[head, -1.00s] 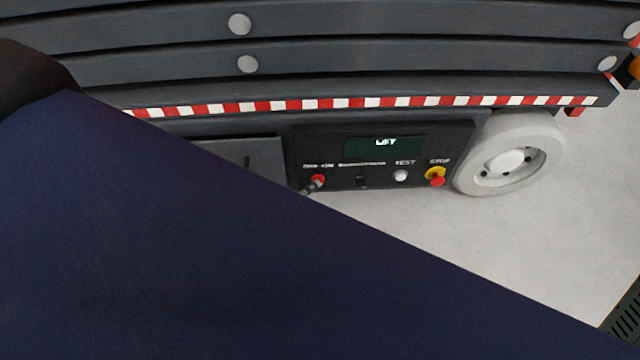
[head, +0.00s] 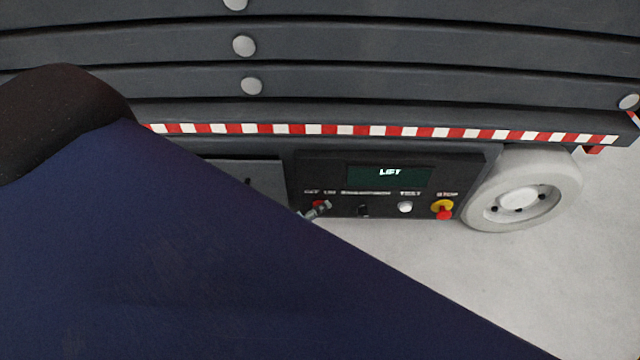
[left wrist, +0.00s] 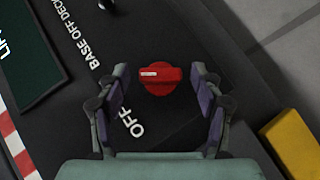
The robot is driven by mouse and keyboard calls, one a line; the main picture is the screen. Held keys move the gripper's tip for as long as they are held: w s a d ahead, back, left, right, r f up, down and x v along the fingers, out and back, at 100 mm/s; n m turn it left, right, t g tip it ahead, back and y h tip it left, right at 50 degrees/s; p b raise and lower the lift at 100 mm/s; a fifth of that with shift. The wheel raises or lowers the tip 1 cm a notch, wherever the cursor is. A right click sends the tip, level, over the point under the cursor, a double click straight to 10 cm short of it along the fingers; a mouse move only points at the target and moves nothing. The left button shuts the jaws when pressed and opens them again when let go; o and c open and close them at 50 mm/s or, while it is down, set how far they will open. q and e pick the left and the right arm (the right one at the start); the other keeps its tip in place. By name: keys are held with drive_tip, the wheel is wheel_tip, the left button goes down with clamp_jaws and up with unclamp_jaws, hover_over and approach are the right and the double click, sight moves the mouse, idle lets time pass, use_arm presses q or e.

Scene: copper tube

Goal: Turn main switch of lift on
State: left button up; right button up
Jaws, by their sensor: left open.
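The lift's main switch is a red rotary knob (left wrist: 160,82) with a white mark on its handle, on a black control panel (head: 335,187). In the left wrist view the handle lies roughly level, and an OFF label (left wrist: 131,124) is below left of it. My left gripper (left wrist: 160,70) is open, with one finger on each side of the knob; contact is not visible. In the head view the gripper tip (head: 318,210) overlaps the red switch (head: 319,204) and partly hides it. My right gripper is in neither view.
The panel has a lit LIFT display (head: 389,175), a small black selector (head: 364,210), a white button (head: 405,207) and a red-and-yellow stop button (head: 443,209). A pale wheel (head: 481,213) stands to the right. A yellow block (left wrist: 293,143) shows at the wrist view's right edge.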

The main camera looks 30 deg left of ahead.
use_arm(q)
drive_tip(key=shift+c, duration=0.2)
drive_tip(key=c, duration=1.1)
drive_tip(key=shift+w+d+r+m+g+y+p, duration=0.15)
drive_tip(key=shift+m+g+y+p, duration=0.25)
drive_tip(key=shift+m+g+y, duration=0.25)
drive_tip(key=shift+s+r+m+g+y+p, duration=0.1)
drive_tip(key=shift+m+g+y+p, duration=0.25)
drive_tip(key=shift+m+g+y, duration=0.3)
drive_tip(key=o, duration=1.1)
drive_tip(key=shift+o, duration=0.2)
